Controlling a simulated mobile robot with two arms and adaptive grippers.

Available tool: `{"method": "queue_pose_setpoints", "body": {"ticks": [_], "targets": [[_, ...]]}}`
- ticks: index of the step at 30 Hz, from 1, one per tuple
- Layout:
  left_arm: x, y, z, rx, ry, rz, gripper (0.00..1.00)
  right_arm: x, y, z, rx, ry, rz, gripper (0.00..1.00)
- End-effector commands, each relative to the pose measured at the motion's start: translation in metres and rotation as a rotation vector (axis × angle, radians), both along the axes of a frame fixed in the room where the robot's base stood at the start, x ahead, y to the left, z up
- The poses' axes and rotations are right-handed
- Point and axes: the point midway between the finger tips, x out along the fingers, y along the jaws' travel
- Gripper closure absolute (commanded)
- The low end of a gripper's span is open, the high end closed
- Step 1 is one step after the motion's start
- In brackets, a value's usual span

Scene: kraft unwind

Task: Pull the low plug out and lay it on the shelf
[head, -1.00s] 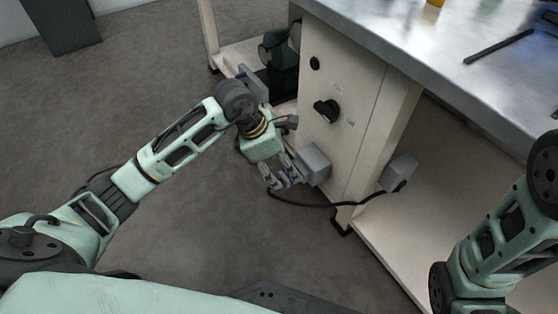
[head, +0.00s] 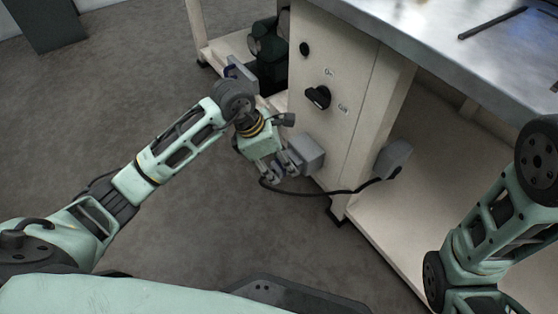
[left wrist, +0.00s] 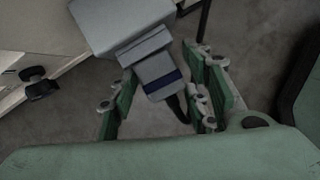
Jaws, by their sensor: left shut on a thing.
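The low plug (left wrist: 160,77) is grey with a dark blue band and sits against the grey socket box (left wrist: 118,20) in the left wrist view. How deep it sits cannot be told. In the head view the socket box (head: 309,153) is low on the cream panel. My left gripper (head: 283,173) is shut on the plug, its fingers on either side, mostly hiding it there. A black cable (head: 325,192) runs from the plug to a grey box (head: 393,158) on the right. The shelf (head: 385,225) is the low cream board under the metal worktop. My right gripper is out of view.
A black rotary switch (head: 318,97) and a round black button (head: 305,49) are on the panel above the socket. The metal worktop (head: 420,35) overhangs the shelf, with a dark rod (head: 492,23) on it. The visible shelf front is clear.

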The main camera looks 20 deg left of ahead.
Motion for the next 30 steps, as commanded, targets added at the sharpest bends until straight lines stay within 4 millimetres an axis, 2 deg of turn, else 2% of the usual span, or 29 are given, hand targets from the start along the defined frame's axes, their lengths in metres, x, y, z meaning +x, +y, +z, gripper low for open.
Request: {"method": "queue_pose_setpoints", "body": {"ticks": [2, 3, 15, 20, 21, 22, 30], "targets": [[0.004, 0.001, 0.002, 0.001, -0.012, 0.006, 0.85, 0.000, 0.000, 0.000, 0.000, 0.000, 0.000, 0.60], [0.004, 0.002, 0.002, 0.000, -0.012, 0.006, 0.60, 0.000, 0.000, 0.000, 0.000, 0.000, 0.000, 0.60], [0.006, 0.002, 0.003, 0.000, -0.019, 0.008, 0.93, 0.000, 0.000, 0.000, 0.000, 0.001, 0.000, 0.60], [0.006, 0.003, 0.004, 0.000, -0.021, 0.009, 0.93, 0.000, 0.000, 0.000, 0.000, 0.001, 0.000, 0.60], [0.006, 0.003, 0.004, 0.000, -0.021, 0.009, 0.99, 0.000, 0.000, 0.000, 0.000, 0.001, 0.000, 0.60], [0.006, 0.003, 0.004, 0.000, -0.021, 0.009, 1.00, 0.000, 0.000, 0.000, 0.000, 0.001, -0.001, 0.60], [-0.005, 0.008, 0.003, -0.001, -0.014, 0.005, 1.00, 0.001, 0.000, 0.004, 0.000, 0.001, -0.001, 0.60]]}}
